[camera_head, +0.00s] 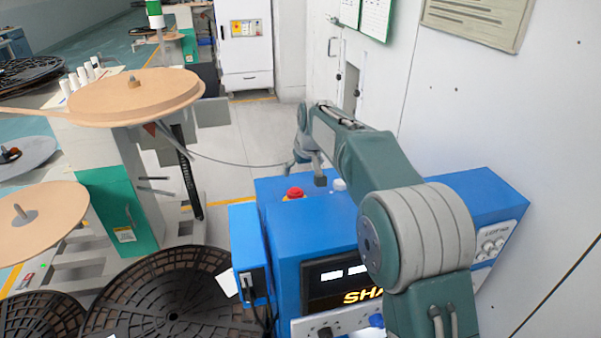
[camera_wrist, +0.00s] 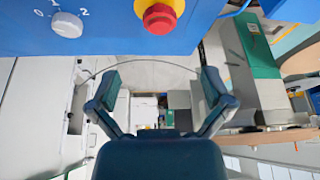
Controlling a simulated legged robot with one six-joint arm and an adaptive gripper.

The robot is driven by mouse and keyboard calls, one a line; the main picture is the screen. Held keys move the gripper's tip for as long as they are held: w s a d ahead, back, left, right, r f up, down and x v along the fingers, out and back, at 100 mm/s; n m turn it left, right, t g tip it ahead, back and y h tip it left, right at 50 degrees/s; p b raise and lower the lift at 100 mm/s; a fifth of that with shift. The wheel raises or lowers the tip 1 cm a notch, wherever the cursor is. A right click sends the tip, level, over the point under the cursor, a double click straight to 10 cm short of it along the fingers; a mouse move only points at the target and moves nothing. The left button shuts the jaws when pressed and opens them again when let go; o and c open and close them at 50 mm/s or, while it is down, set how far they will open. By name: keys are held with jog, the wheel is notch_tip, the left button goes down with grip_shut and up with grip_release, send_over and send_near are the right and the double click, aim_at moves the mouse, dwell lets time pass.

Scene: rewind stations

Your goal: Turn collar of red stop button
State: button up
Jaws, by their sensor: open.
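The red stop button (camera_head: 295,193) sits on the top of a blue machine (camera_head: 485,195). In the wrist view the red button (camera_wrist: 160,18) shows upper middle, with a yellow surround (camera_wrist: 140,8) partly cut by the top edge. My gripper (camera_head: 305,172) is above the machine top, near the button in the head view. In the wrist view its two fingers (camera_wrist: 160,83) are spread apart with nothing between them. The button lies beyond the fingertips, apart from them.
A white selector knob (camera_wrist: 67,25) marked 0, 1, 2 is beside the button; it also shows in the head view (camera_head: 339,185). A wooden reel (camera_head: 135,97) stands left. Black spools (camera_head: 165,295) lie front left. A wall (camera_head: 480,100) bounds the right.

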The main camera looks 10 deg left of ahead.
aim_at(296, 190)
jog(key=x, duration=1.1)
jog(key=shift+f, duration=0.1)
jog(key=c, duration=1.1)
